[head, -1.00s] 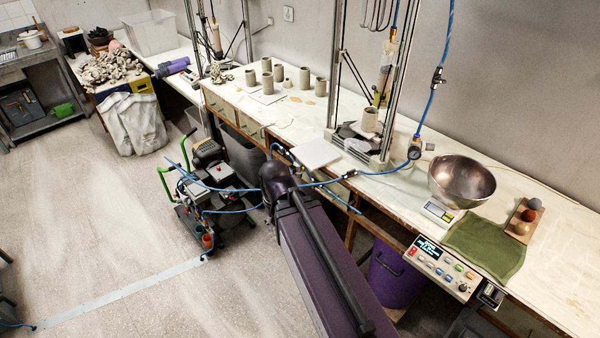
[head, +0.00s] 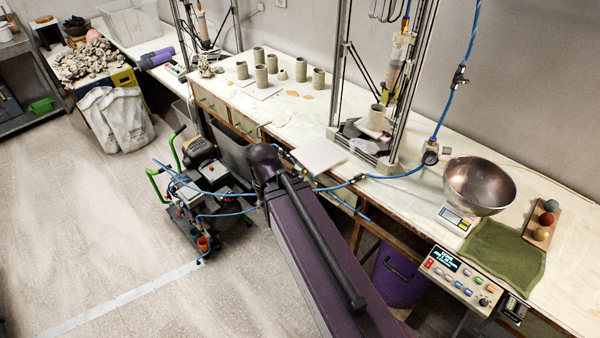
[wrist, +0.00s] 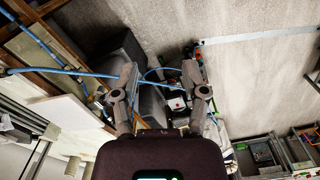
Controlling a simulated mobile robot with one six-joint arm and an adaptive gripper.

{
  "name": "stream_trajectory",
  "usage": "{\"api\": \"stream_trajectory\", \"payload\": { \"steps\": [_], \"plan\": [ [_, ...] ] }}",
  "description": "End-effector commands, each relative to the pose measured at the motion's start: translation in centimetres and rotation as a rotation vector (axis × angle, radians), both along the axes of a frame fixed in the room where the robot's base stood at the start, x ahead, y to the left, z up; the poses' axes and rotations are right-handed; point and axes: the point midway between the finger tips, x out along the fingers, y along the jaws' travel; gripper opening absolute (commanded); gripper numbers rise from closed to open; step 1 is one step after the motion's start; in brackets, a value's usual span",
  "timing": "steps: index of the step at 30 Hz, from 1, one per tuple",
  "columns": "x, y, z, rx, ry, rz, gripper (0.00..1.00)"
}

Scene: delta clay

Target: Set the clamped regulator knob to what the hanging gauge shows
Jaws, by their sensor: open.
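I cannot tell whether this fitting is the clamped regulator; no knob is clear there. In the wrist view my gripper (wrist: 161,72) is open and empty, its two fingers apart above the floor and cart. My gripper is not clear in the head view.
A cart with hoses (head: 200,190) stands on the floor left of my arm. The bench (head: 400,192) holds a steel bowl (head: 480,186), a scale (head: 456,219) and a green cloth (head: 503,250). A button panel (head: 461,276) is at its front edge.

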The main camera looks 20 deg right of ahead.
Motion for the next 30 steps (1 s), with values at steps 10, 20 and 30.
{"api": "stream_trajectory", "payload": {
  "steps": [10,20,30],
  "plan": [
    [0.0,0.0,0.0,0.0,0.0,0.0,0.57],
    [0.7,-0.5,-1.4,-0.037,0.005,0.039,0.72],
    [4.1,-2.7,-6.6,-0.222,0.046,0.242,0.72]
  ]
}}
